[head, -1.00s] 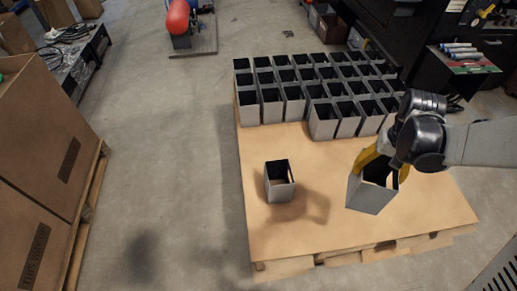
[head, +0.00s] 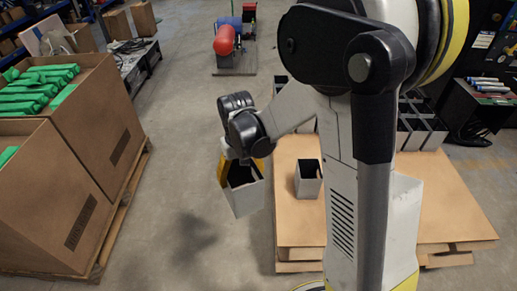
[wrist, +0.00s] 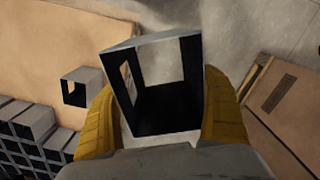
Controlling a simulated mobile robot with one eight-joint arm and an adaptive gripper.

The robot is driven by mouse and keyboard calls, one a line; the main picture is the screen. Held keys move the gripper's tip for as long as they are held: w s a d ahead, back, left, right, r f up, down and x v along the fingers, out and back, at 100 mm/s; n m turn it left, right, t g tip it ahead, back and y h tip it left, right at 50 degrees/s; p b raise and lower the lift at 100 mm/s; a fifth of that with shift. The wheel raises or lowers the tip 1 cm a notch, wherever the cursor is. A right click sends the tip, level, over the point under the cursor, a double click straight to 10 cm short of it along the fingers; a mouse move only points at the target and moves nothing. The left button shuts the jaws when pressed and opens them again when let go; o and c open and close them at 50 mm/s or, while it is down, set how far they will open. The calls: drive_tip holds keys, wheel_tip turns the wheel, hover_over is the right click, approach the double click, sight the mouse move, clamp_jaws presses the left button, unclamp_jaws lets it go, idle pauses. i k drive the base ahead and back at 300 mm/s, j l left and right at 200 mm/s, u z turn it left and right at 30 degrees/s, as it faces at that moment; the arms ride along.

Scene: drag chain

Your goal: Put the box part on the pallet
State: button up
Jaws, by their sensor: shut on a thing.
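My gripper (head: 240,168) is shut on a grey, open-ended box part (head: 246,198) and holds it in the air, slightly tilted. In the head view it hangs left of the board-topped pallet (head: 450,205), with floor behind it. In the wrist view the held box part (wrist: 187,60) sits between my yellow fingers, its inside dark, with a window in one wall. Another box part (head: 308,182) stands alone on the pallet, apart from the rows of box parts (head: 424,128) at its back. My arm hides much of the pallet and rows.
Large cardboard cartons (head: 105,125) with green items stand on a wooden pallet (head: 125,205) at left. Bare floor (head: 180,180) lies between the two pallets. A red tank (head: 229,40) stands at the back. A tool bench (head: 492,95) is at back right.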

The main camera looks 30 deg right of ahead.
sight(317, 144)
drive_tip(key=i+j+u, duration=0.1)
drive_tip(key=j+u, duration=0.2)
drive_tip(key=u, duration=0.15)
drive_tip(key=i+j+u, duration=0.15)
drive_tip(key=u, duration=0.3)
drive_tip(key=i+j+u, duration=0.15)
drive_tip(key=u, duration=0.35)
drive_tip(key=i+z, duration=0.4)
drive_tip(key=i+j+z, duration=0.15)
drive_tip(key=i+z, duration=0.25)
drive_tip(key=i+j+z, duration=0.2)
drive_tip(key=z, duration=0.2)
drive_tip(key=i+l+z, duration=0.1)
drive_tip(key=i+z, duration=0.15)
drive_tip(key=z, duration=0.15)
drive_tip(key=i+z, duration=0.55)
drive_tip(key=z, duration=0.25)
drive_tip(key=i+j+z, duration=0.2)
drive_tip(key=z, duration=0.2)
drive_tip(key=i+z, duration=0.2)
drive_tip(key=z, duration=0.25)
drive_tip(key=i+z, duration=0.15)
drive_tip(key=z, duration=0.25)
drive_tip(key=i+z, duration=0.2)
drive_tip(key=z, duration=0.25)
drive_tip(key=i+j+z, duration=0.15)
drive_tip(key=z, duration=0.3)
drive_tip(key=i+z, duration=0.45)
